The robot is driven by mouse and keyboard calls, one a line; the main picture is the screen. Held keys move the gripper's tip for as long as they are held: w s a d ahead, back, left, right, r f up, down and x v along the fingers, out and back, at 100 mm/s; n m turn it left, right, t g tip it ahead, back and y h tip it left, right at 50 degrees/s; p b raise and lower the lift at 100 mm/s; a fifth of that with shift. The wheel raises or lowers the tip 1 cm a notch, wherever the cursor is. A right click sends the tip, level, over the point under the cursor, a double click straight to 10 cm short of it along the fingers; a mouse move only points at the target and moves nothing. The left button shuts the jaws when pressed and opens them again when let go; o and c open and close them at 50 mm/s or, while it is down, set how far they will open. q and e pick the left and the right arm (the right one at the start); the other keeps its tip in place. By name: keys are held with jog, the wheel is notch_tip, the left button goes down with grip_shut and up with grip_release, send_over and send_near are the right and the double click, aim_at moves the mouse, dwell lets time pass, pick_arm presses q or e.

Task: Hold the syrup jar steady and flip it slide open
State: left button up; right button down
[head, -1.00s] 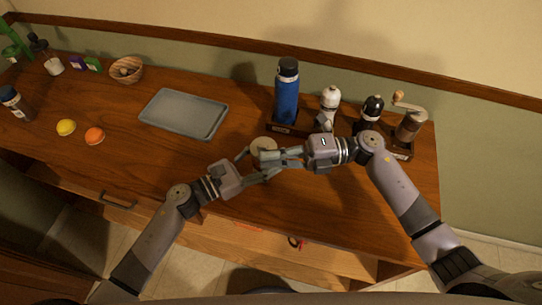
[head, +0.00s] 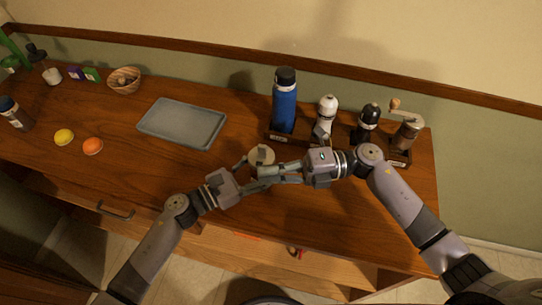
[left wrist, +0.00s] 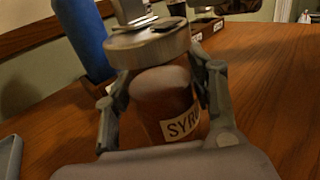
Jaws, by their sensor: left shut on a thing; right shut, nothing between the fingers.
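The syrup jar shows as a round pale wooden lid (head: 261,154) in the head view. In the left wrist view its brown body (left wrist: 165,100) stands upright on the counter, with a partly visible "SYRU" label. A dark flat piece (left wrist: 168,25) shows on the lid top; I cannot tell whether the slide is open. My left gripper (left wrist: 160,86) is shut around the jar body below the lid, one finger on each side. My right gripper (head: 264,172) is shut and empty, its fingertips at the front edge of the lid in the head view; contact is unclear.
A blue bottle (head: 285,103), a white-topped bottle (head: 326,112), a black-topped bottle (head: 368,118) and a grinder (head: 407,130) stand behind my right gripper. A grey tray (head: 182,122) lies to the left. An orange ball (head: 92,146) and a yellow ball (head: 64,137) lie farther left.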

jog(key=w+d, duration=0.1)
jog(key=d, duration=0.8)
jog(key=shift+d, duration=0.4)
jog(key=shift+w, duration=0.1)
pick_arm(q)
jog(key=o, duration=1.6)
